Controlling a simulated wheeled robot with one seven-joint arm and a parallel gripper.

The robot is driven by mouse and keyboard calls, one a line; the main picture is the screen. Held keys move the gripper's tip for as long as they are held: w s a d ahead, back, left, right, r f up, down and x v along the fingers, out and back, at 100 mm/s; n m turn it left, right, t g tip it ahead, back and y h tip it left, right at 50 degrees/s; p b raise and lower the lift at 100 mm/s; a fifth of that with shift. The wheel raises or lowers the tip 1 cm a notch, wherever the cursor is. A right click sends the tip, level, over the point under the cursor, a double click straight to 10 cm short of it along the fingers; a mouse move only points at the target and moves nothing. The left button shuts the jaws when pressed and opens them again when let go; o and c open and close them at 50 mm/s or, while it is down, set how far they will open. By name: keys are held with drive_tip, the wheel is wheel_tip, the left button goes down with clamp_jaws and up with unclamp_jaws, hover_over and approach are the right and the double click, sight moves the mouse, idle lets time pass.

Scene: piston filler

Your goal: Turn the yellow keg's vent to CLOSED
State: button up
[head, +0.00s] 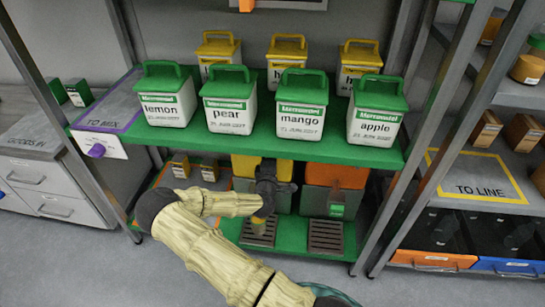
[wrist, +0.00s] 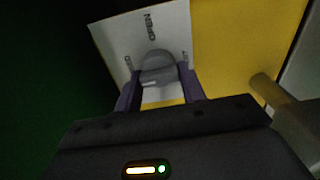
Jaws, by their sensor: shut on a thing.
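The yellow keg (head: 243,167) stands on the lower green shelf, partly hidden behind my arm. Its yellow wall (wrist: 225,40) fills the upper right of the wrist view. A white label plate (wrist: 112,38) on it reads OPEN at the top; other lettering beside the knob is mostly covered. The round grey vent knob (wrist: 158,66) sits on this plate. My gripper (wrist: 160,84) has its two purple fingers on either side of the knob, shut on it. Which mark the knob points to, I cannot tell. In the head view my gripper is low in front of the keg, its fingers hidden.
An orange keg (head: 337,175) stands to the right on the same shelf. Drip grates (head: 326,235) lie in front of the kegs. The green shelf above (head: 290,143) carries several lidded tubs. A spout-like part (wrist: 268,90) sticks out right of the knob.

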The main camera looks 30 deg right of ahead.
drive_tip(key=o, duration=1)
drive_tip(key=shift+a, duration=0.1)
drive_tip(key=p+v, duration=0.2)
drive_tip(key=v, duration=1.5)
drive_tip(key=shift+s+a+p, duration=0.15)
drive_tip(key=shift+p, duration=0.25)
drive_tip(key=shift+f, duration=0.1)
